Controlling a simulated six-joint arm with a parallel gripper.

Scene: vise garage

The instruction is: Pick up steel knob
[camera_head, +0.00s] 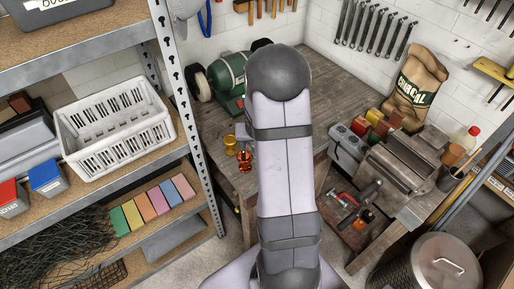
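I cannot pick out a steel knob in the head view. My own arm stands upright through the middle and hides part of the workbench behind it. My gripper is not visible. Small orange and yellow items (245,157) sit on the wooden workbench (222,125) just left of my arm, too small to make out clearly. A grey bench vise (402,165) stands on the bench at the right.
A metal shelf at left holds a white basket (115,130) and coloured blocks (152,203). A green bench grinder (228,75) stands behind my arm. A charcoal bag (416,90) stands behind the vise. A lidded metal bin (432,268) is front right.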

